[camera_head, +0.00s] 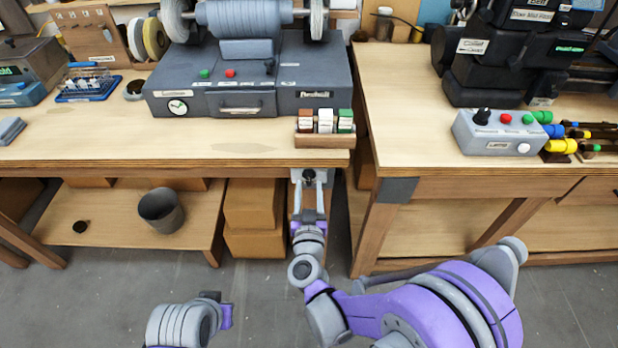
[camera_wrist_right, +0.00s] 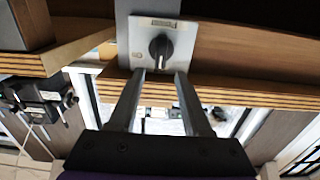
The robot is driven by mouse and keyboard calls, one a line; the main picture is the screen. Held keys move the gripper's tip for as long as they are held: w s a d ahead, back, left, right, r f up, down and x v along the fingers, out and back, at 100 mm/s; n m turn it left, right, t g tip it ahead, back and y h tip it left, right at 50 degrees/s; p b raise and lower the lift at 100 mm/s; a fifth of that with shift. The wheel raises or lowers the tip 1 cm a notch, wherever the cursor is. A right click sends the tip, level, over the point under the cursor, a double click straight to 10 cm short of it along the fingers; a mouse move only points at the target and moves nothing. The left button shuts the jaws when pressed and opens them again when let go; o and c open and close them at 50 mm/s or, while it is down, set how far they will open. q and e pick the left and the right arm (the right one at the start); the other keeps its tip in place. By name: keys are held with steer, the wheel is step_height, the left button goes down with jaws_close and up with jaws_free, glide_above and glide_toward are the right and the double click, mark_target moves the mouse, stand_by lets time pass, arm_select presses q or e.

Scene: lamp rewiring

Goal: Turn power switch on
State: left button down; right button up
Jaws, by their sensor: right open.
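The power switch is a black rotary knob (camera_wrist_right: 161,47) on a pale plate (camera_wrist_right: 185,48), seen in the right wrist view. The plate sits on a grey upright at the wooden table edge. In the head view a small dark knob (camera_head: 309,175) shows just below the left bench's front edge. My right gripper (camera_head: 309,187) points at it from the front. In the right wrist view its two fingers (camera_wrist_right: 160,74) are apart and empty, with the knob showing beyond and between their tips. I cannot tell whether they touch it. My left gripper is not in view; only part of that arm shows.
The left bench (camera_head: 70,140) carries a grey grinder-like machine (camera_head: 250,85) and a wooden rack (camera_head: 325,140) above the switch. The right bench (camera_head: 400,100) holds a grey control box (camera_head: 495,132). A bin (camera_head: 162,210) and cardboard boxes (camera_head: 252,205) stand below.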

mark_target(309, 176)
steer(key=shift+w, duration=1.95)
jaws_close()
